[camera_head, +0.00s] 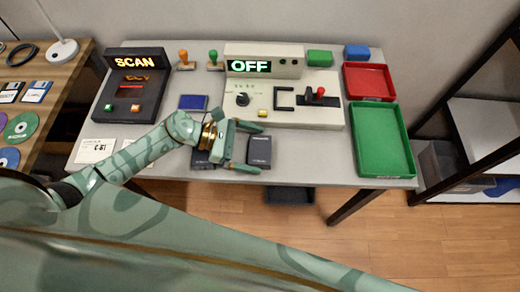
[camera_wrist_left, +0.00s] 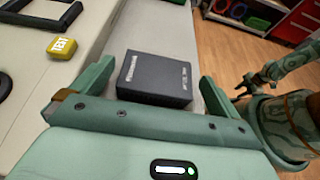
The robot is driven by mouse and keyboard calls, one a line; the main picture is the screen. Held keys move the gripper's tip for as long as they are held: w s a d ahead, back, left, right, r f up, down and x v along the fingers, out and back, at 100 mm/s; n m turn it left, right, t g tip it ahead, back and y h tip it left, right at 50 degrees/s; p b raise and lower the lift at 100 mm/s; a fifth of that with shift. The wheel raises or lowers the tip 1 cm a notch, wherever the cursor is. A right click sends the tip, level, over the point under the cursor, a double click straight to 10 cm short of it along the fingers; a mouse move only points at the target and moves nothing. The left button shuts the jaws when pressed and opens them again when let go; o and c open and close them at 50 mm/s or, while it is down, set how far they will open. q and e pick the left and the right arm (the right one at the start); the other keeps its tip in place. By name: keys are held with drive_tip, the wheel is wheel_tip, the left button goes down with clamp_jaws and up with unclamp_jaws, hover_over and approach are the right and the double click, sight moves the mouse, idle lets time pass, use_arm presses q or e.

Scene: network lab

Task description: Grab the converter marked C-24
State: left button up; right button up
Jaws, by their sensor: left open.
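A dark grey box-shaped converter (camera_head: 259,151) lies on the table near its front edge. It also shows in the left wrist view (camera_wrist_left: 155,80), with small pale print too small to read. A second dark box (camera_head: 203,159) lies to its left, partly hidden by my left wrist. I cannot read C-24 on either. My left gripper (camera_head: 260,148) is open, its fingers pointing right, one on each side of the first box. In the left wrist view my left gripper (camera_wrist_left: 156,71) shows the box between its fingers, with gaps. My right gripper (camera_wrist_left: 257,84) shows small at the right.
A white card (camera_head: 93,150) reading something like C-61 lies at the left. Behind stand the SCAN console (camera_head: 130,90) and the OFF panel (camera_head: 300,100), with a yellow TEXT button (camera_wrist_left: 62,47). A green tray (camera_head: 382,140) and red tray (camera_head: 368,80) stand right.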

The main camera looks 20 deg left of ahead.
sight(262, 150)
use_arm(q)
drive_tip(key=x, duration=0.4)
drive_tip(key=shift+w+d+f, duration=0.1)
drive_tip(key=shift+w+d, duration=0.15)
drive_tip(key=shift+d, duration=0.05)
drive_tip(key=c, duration=1.1)
